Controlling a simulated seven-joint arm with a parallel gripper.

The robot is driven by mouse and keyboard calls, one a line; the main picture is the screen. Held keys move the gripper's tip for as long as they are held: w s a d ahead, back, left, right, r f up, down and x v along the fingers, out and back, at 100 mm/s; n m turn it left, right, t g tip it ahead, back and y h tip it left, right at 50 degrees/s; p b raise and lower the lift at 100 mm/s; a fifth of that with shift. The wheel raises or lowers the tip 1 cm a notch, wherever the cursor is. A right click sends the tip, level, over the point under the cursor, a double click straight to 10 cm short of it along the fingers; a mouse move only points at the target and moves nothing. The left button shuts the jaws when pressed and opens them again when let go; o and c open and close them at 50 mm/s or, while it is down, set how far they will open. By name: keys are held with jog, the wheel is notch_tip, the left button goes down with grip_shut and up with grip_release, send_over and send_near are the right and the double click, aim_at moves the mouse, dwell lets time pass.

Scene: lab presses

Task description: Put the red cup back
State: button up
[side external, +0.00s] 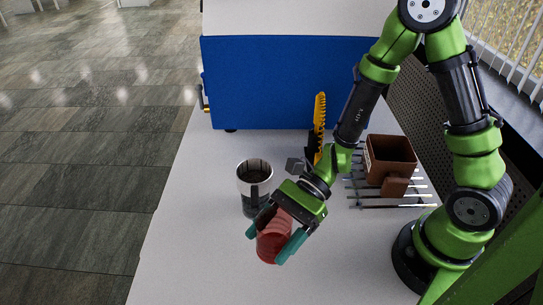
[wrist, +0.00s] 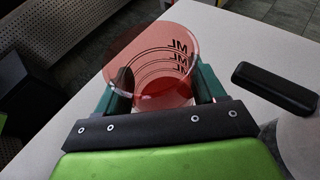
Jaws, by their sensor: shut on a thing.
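The red cup (side external: 272,242) is translucent, with dark ring marks and letters inside that show in the wrist view (wrist: 155,62). My gripper (side external: 276,240) is shut on the red cup, one teal finger on each side of it. In the wrist view the fingers (wrist: 160,95) press on the cup's two sides, and its round opening shows between them. In the side view the cup appears tilted, in front of the silver container. I cannot tell whether the cup touches the table.
A silver cylindrical container (side external: 248,186) stands left of my gripper. A brown box (side external: 390,158) sits by metal rods on the right. A yellow toothed part (side external: 319,122) stands before a blue machine (side external: 280,85). The white table (side external: 190,235) is clear at front left.

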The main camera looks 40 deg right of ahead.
aim_at(272, 252)
jog(key=shift+f, duration=2.55)
jog(key=shift+f, duration=0.2)
jog(key=o, duration=1)
jog(key=shift+o, duration=0.2)
jog(key=shift+r, duration=0.15)
jog(key=v, duration=1.2)
jog(key=shift+a+r, duration=0.1)
jog(key=shift+r+n, duration=0.3)
jog(key=shift+n, duration=0.1)
jog(key=d+r+n+t+h, duration=0.3)
jog(key=d+r+n+h, duration=0.1)
jog(key=r, duration=0.4)
jog(key=s+d+r+n+t+h, duration=0.1)
jog(key=d+r+n+t+h, duration=0.3)
jog(key=r+n+h, duration=0.3)
notch_tip(272, 252, up, 3)
jog(key=shift+d+f+n, duration=0.2)
jog(key=shift+d+n, duration=0.3)
jog(key=shift+n, duration=0.6)
